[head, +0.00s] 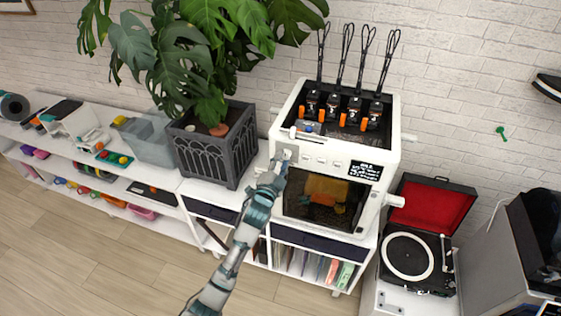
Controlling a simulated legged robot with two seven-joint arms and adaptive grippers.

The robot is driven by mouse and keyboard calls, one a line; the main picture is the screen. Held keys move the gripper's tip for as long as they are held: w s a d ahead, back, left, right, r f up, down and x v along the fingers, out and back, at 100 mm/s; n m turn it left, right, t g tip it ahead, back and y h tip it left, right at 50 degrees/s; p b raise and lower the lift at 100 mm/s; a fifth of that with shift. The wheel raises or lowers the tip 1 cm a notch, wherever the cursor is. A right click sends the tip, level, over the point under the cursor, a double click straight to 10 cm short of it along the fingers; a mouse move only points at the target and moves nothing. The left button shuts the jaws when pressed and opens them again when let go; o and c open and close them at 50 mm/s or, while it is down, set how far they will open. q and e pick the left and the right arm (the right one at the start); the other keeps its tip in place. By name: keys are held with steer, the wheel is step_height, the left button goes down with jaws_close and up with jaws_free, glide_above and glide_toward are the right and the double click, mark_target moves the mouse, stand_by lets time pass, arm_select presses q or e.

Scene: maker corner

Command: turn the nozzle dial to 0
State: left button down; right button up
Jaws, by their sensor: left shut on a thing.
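A white boxy machine (393,157) stands on the low white shelf, with a row of small white dials (320,160) along the upper part of its front. My left arm reaches up from the bottom, and my left gripper (281,162) is at the left end of this front panel, shut on the leftmost dial. The gripper covers most of that dial, so its pointer and setting cannot be read. A small black label (366,170) with white writing is at the right of the panel, too small to read. My right gripper is not in view.
A large leafy plant in a dark pot (223,160) stands close to the machine's left. A dark window (318,200) is below the dials. A record player (408,255) with a red-lined open lid is at the right. The wooden floor (90,255) in front is clear.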

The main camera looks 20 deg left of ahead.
arm_select(q)
steer(key=shift+d+r, duration=0.1)
steer(key=shift+r, duration=0.05)
steer(key=c, duration=1)
jaws_free()
steer(key=shift+o, duration=1)
steer(key=shift+d, duration=0.25)
steer(key=s+f, duration=0.1)
steer(key=s, duration=1)
steer(key=shift+s+a+f, duration=0.15)
steer(key=shift+s+a, duration=0.15)
steer(key=shift+a, duration=0.15)
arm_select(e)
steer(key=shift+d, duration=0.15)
